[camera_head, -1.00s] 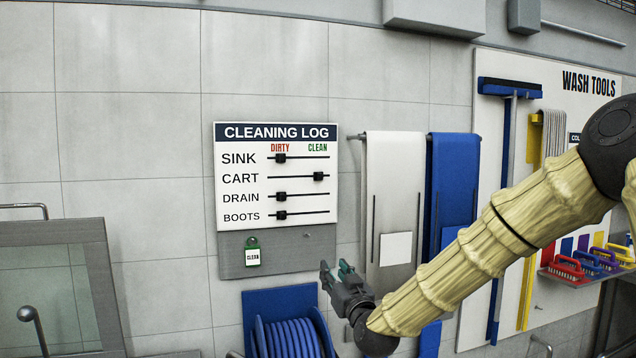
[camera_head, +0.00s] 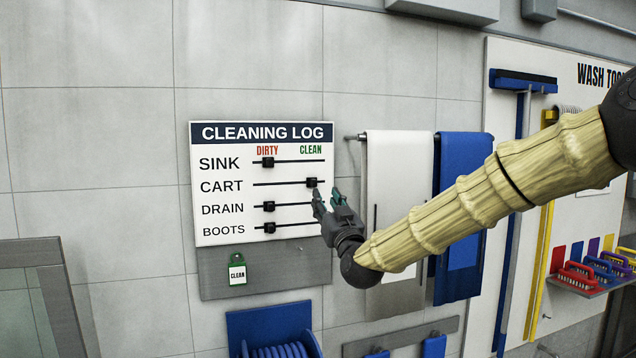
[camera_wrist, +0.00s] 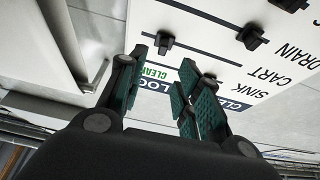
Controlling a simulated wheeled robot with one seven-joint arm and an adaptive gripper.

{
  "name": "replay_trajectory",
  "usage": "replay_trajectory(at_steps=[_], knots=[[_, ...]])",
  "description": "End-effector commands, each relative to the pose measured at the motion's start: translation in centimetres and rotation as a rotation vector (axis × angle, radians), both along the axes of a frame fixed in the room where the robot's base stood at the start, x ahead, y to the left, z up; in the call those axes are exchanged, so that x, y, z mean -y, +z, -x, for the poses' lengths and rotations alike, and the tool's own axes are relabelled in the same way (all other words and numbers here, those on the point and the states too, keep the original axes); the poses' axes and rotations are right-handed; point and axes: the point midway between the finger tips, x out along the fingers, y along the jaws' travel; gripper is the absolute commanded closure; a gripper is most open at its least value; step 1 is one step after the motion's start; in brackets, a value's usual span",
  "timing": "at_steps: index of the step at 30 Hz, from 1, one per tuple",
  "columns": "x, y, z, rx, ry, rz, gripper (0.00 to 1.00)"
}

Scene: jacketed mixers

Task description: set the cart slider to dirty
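The white cleaning log board (camera_head: 222,240) hangs on the tiled wall. Its cart slider has a black knob (camera_head: 312,183) at the right end, under CLEAN. The sink knob (camera_head: 268,162), drain knob (camera_head: 268,206) and boots knob (camera_head: 270,228) are on the left, under DIRTY. My gripper (camera_head: 328,202) is just below and right of the cart knob in the head view. In the wrist view, the cart knob (camera_wrist: 165,42) shows beyond my parted, empty fingers (camera_wrist: 160,85). Whether a finger touches the board cannot be told.
A grey panel (camera_head: 290,268) with a green CLEAN tag (camera_head: 237,270) is below the board. White (camera_head: 398,150) and blue (camera_head: 462,150) aprons hang on the right. A blue hose reel (camera_head: 270,320) is below.

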Motion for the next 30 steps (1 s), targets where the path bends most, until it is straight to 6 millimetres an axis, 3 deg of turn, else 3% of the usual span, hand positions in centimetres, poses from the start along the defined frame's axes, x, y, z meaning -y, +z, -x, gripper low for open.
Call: replay_trajectory(at_steps=[9,15,28,30], knots=[[-1.6,2.2,-4.6,-0.001,0.0,-0.001,0.66],[-2.1,2.8,-6.3,-0.002,-0.001,-0.001,0.66],[-2.1,3.0,-6.9,-0.001,-0.002,0.0,0.66],[-2.1,2.9,-6.9,-0.001,-0.002,0.0,0.79]])
